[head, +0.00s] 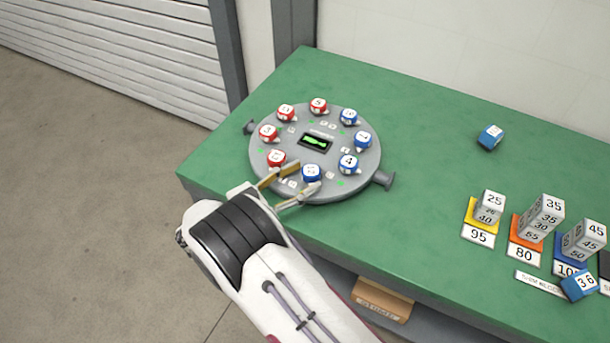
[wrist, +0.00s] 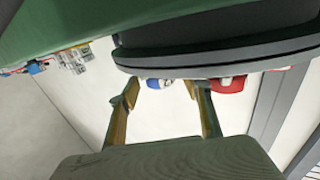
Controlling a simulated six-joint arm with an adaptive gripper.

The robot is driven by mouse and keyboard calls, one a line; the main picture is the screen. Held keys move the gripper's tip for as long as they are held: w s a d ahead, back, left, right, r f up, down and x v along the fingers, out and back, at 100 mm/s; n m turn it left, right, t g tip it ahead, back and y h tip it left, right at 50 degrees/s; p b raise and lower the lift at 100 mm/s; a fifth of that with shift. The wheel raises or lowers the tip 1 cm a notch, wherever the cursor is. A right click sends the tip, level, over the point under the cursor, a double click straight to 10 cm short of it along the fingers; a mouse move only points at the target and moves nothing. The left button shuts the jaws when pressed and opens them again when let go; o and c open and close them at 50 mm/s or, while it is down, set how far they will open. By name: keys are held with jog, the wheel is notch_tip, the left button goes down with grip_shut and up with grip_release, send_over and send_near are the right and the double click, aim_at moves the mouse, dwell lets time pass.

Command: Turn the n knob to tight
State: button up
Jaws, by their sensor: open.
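A round grey panel (head: 335,190) lies on the green table. It has a ring of red and blue knobs with white lettered tops around a dark display (head: 316,143). The lettering is too small to tell which knob is n. My gripper (head: 291,182) is open and empty at the panel's front edge. Its fingers are near the front blue knob (head: 311,174) and the front-left red knob (head: 276,158). In the wrist view, a blue knob (wrist: 158,83) shows between the fingers and a red knob (wrist: 229,85) beside the right finger. Contact cannot be told.
Stacked numbered blocks (head: 540,220) stand on coloured cards at the right. A blue block (head: 490,137) lies alone farther back. A grey peg (head: 384,180) juts from the panel's right side. The green table (head: 430,140) is clear between panel and blocks.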

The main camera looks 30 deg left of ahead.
aim_at(306, 180)
jog(key=v, duration=1)
jog(key=shift+s, duration=0.1)
jog(key=w+d+n+y, duration=0.1)
jog(key=d, duration=0.1)
jog(key=w+d+r+n+t+y, duration=0.1)
jog(key=w+n+y, duration=0.1)
jog(key=w+d+n+t+y, duration=0.1)
jog(key=d+y, duration=0.1)
jog(key=shift+w+d+r, duration=0.15)
jog(key=shift+d+r, duration=0.15)
jog(key=shift+r, duration=0.1)
jog(key=shift+f+n+y, duration=0.5)
jog(key=shift+f+y, duration=0.2)
jog(key=shift+y, duration=0.1)
jog(key=shift+a+f, duration=0.15)
jog(key=shift+m, duration=0.3)
jog(key=shift+w+d, duration=0.15)
jog(key=shift+w, duration=1.75)
jog(key=shift+w+d, duration=0.1)
jog(key=shift+w, duration=1.8)
